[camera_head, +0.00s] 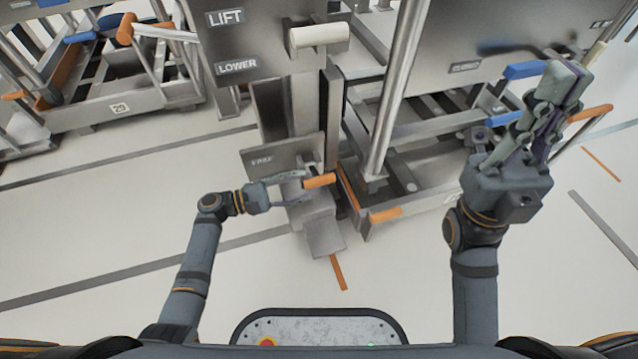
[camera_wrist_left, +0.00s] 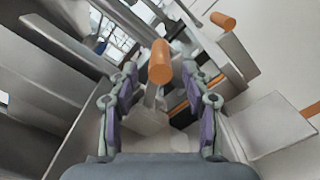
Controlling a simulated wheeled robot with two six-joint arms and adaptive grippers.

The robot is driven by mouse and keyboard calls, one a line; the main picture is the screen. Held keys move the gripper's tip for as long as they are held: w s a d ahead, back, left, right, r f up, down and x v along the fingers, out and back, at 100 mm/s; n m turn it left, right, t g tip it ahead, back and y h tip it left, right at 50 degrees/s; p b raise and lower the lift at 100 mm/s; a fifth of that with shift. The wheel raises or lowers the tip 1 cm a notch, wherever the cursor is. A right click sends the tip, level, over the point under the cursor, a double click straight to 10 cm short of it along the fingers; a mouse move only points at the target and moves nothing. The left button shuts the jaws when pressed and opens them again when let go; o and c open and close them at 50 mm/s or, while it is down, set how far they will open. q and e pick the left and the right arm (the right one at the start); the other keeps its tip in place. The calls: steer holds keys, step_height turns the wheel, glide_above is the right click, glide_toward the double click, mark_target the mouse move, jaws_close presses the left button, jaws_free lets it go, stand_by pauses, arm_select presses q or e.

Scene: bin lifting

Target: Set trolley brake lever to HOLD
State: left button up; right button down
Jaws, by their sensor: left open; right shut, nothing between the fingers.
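The brake lever has an orange handle (camera_head: 320,180) and stands out from a small metal plate (camera_head: 262,160) low on the trolley's front. The plate's label is too small to read surely. My left gripper (camera_head: 300,188) is open, with its fingers pointing right at the handle. In the left wrist view the orange handle end (camera_wrist_left: 160,62) lies ahead, between and slightly past the open fingertips (camera_wrist_left: 159,76). I cannot tell whether they touch it. My right gripper (camera_head: 566,82) is shut and empty, raised at the right in front of the trolley.
A panel with LIFT (camera_head: 226,17) and LOWER (camera_head: 237,66) labels and a cream handle (camera_head: 320,36) is above. A grey pedal-like plate (camera_head: 324,232) sits below the lever. Blue (camera_head: 524,70) and orange (camera_head: 590,113) handles are near my right gripper. The floor at front left is clear.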

mark_target(319, 180)
arm_select(q)
steer(key=b+x, duration=0.1)
steer(key=x, duration=0.3)
steer(key=shift+w+d+f, duration=0.15)
steer(key=shift+d, duration=0.25)
steer(key=shift+w+d+b, duration=0.2)
steer(key=shift+d+b, duration=0.1)
steer(key=shift+d, duration=0.2)
steer(key=shift+c, duration=0.2)
jaws_close()
